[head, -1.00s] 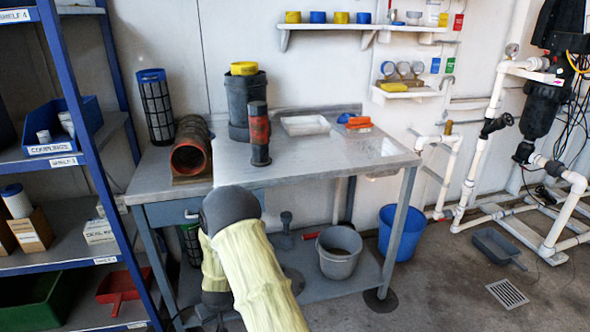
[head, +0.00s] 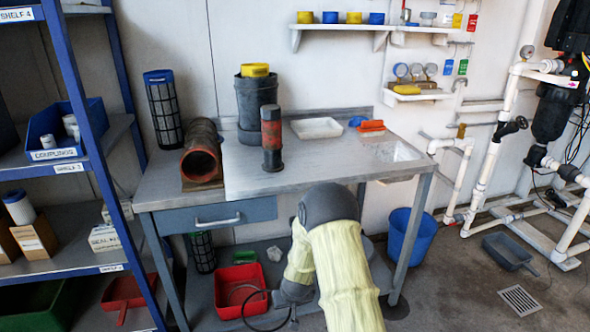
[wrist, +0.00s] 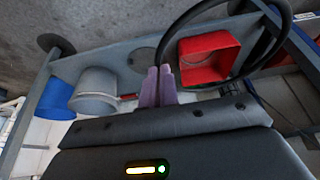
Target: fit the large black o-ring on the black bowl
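The large black o-ring (head: 249,316) hangs low in front of the bench's lower shelf. It also shows as a wide dark loop at the top right of the wrist view (wrist: 290,32). My gripper (head: 276,296) is at the ring's right side; in the wrist view its two purple fingers (wrist: 157,84) are close together on the ring's near end. A tall black cylinder (head: 248,116), which looks like the black bowl, stands upright on the bench with a yellow piece on top. The ring is well below and apart from it.
A red bin (head: 221,309) sits on the lower shelf behind the ring, with a grey bucket (wrist: 94,92) beside it. On the bench, a red-and-black cylinder (head: 272,140) stands before the black one, near an orange pipe (head: 200,160) and white tray (head: 317,128). Blue shelving (head: 85,130) borders the left.

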